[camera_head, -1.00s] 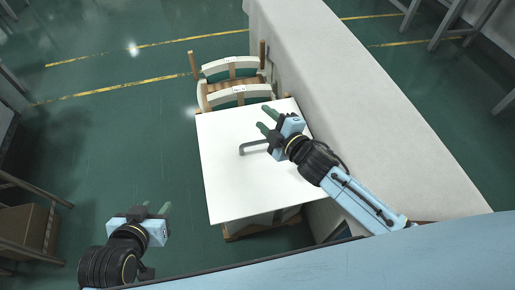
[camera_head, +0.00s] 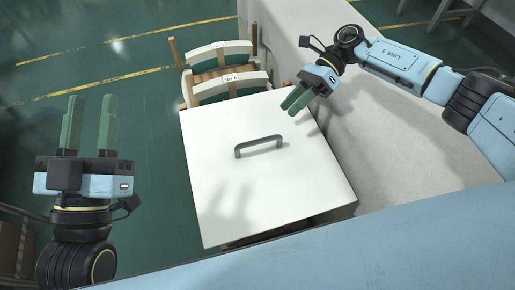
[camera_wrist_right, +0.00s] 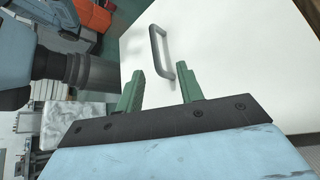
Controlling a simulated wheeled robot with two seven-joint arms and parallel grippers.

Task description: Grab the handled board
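The handled board is a white square panel (camera_head: 235,195) with a grey bar handle (camera_head: 259,146) near its middle, seen in the head view. It lies on top of a wooden stack. In the right wrist view the white board (camera_wrist_right: 225,55) and its handle (camera_wrist_right: 161,51) show beyond the fingers. My right gripper (camera_head: 296,99) is at the board's far right corner, above it, apart from the handle, with its green fingers (camera_wrist_right: 160,92) parted and empty. My left gripper (camera_head: 89,125) is left of the board, fingers pointing up in the picture, parted and empty.
Wooden frames with white labelled tops (camera_head: 222,70) stand behind the board. A long pale grey block (camera_head: 385,140) runs along its right side. The green floor (camera_head: 150,120) left of the board is open. A brown box (camera_head: 14,248) stands at the lower left.

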